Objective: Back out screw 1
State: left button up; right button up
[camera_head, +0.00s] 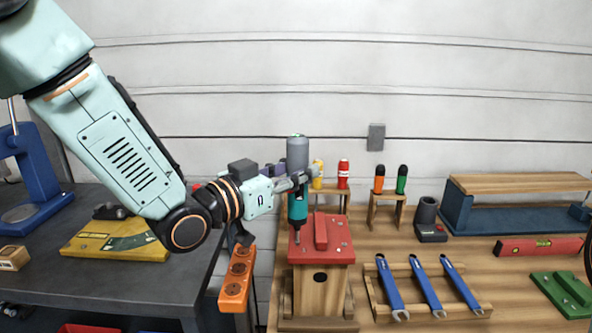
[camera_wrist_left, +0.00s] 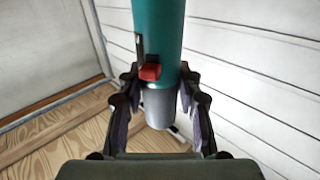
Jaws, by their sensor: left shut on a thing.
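My left gripper (camera_head: 300,180) is shut on an upright power screwdriver with a grey upper end and a teal body (camera_head: 297,206). In the left wrist view the gripper (camera_wrist_left: 162,105) closes around its grey section, and the teal body (camera_wrist_left: 157,30) carries a red switch. The screwdriver stands above the left part of the red roof (camera_head: 336,256) of a wooden birdhouse (camera_head: 316,292). Its dark bit points down at the roof; I cannot tell whether it touches a screw. Small screw heads show on the roof; which one is screw 1 is unclear. My right gripper is out of view.
An orange power strip (camera_head: 236,280) is left of the birdhouse. Blue wrenches (camera_head: 425,288) lie on a rack to its right. Screwdrivers (camera_head: 379,180) stand behind. A red level (camera_head: 538,246) and a green block (camera_head: 566,293) lie farther right. A dark bench is at left.

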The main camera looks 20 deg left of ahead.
pick_arm(q)
jog(key=shift+s+f, duration=0.1)
jog(key=shift+f, duration=0.25)
